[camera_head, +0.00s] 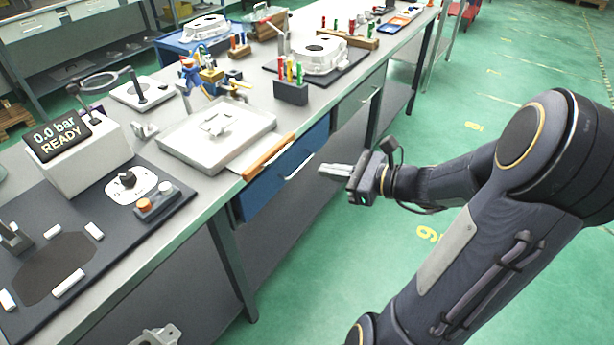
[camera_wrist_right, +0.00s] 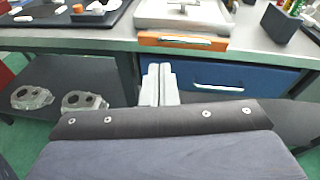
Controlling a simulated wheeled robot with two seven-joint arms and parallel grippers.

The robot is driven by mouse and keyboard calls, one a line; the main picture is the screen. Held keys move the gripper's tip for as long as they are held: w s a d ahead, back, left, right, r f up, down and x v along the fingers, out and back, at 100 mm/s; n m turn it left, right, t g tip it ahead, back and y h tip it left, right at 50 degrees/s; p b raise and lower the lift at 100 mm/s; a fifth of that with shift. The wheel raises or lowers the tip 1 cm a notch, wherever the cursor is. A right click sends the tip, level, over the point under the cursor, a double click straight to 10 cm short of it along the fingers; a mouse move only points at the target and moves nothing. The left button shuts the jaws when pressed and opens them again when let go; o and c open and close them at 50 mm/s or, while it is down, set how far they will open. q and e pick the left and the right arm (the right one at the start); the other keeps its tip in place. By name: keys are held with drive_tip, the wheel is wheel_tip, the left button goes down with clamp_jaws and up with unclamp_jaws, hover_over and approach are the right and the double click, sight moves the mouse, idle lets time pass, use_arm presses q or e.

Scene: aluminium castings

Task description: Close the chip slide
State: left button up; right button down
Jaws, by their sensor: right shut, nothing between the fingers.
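The chip slide has an orange front (camera_head: 267,156) with a light handle and sticks out a little from the bench edge below the pale tray (camera_head: 217,136). A strip of its light top shows between the tray and the orange front. In the right wrist view the orange front (camera_wrist_right: 182,41) is above and slightly right of my fingers. My right gripper (camera_head: 324,170) is shut and empty, in free air in front of the bench, to the right of the slide. Its two fingers (camera_wrist_right: 160,78) lie together in the wrist view. My left gripper is not in view.
A blue drawer (camera_head: 290,171) with a bar handle sits under the slide. A grey box (camera_head: 88,155) reading "0.0 bar READY" and a dark mat stand at left. A dark holder (camera_head: 291,92) with coloured pieces is behind right. Castings (camera_wrist_right: 84,103) lie on the lower shelf. The green floor is free.

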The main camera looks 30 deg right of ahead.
drive_tip(key=d+f+m+t+h, duration=0.1)
drive_tip(key=d+f+m, duration=0.1)
drive_tip(key=d, duration=0.1)
approach(271, 151)
drive_tip(key=r+x, duration=0.1)
drive_tip(key=x, duration=0.2)
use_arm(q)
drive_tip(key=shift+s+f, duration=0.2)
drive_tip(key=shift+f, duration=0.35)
use_arm(e)
drive_tip(key=shift+s+a+f, duration=0.15)
drive_tip(key=shift+f, duration=0.2)
